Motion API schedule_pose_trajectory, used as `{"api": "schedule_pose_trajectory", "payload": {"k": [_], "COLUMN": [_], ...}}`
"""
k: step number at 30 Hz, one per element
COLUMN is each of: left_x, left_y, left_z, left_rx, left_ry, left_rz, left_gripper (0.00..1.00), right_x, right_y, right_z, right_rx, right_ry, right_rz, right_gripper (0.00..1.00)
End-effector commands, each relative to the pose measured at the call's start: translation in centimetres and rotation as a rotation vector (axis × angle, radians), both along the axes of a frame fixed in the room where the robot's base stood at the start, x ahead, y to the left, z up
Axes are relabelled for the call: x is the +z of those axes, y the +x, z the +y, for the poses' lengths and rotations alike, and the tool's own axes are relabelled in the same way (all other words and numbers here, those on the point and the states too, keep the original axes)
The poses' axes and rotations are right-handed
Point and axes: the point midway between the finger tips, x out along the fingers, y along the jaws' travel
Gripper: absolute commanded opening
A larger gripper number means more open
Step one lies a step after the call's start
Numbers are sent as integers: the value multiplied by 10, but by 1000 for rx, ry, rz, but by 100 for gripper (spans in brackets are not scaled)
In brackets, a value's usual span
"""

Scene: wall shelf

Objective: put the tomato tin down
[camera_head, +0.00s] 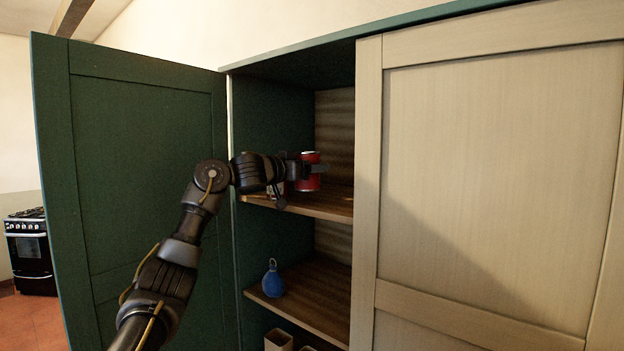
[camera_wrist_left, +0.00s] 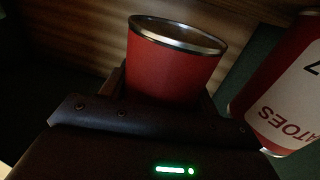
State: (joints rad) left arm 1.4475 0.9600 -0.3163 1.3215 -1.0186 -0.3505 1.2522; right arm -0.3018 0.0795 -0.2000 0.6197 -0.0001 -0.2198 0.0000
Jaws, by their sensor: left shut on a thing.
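My left gripper (camera_head: 318,169) reaches into the open cabinet at the upper shelf (camera_head: 325,203) and is shut on a red tin with a silver rim, the tomato tin (camera_head: 309,156). The tin looks upright in the head view. It also shows between the fingers in the left wrist view (camera_wrist_left: 172,68), where no label is visible on it. I cannot tell whether its base touches the shelf. A second red tin (camera_wrist_left: 288,88) with a white label ending in "ATOES" is close beside the gripper at the right of the wrist view. My right gripper is not in view.
A green door (camera_head: 140,170) stands open at the left. A pale door panel (camera_head: 490,160) covers the cabinet's right part. A blue bottle-like object (camera_head: 272,280) stands on the lower shelf (camera_head: 315,300). The opening between the doors is narrow. A stove (camera_head: 30,250) is far left.

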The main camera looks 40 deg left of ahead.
Motion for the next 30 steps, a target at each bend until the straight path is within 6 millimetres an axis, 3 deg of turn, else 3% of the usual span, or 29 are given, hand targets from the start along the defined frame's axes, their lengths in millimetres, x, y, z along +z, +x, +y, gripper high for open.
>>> {"api": "schedule_pose_trajectory", "payload": {"k": [10,22,23,27,30], "left_x": [-31,-36,-37,-36,-36], "left_y": [3,3,3,3,3], "left_z": [0,0,-1,-1,-1], "left_rx": [1,0,0,0,0], "left_ry": [0,-1,0,0,0], "left_rz": [2,0,3,3,3], "left_gripper": [25,25,62,80,83], "right_x": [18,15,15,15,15], "right_y": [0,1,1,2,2], "right_z": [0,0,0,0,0], "right_rx": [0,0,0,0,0], "right_ry": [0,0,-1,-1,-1], "right_rz": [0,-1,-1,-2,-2], "right_gripper": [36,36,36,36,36]}}
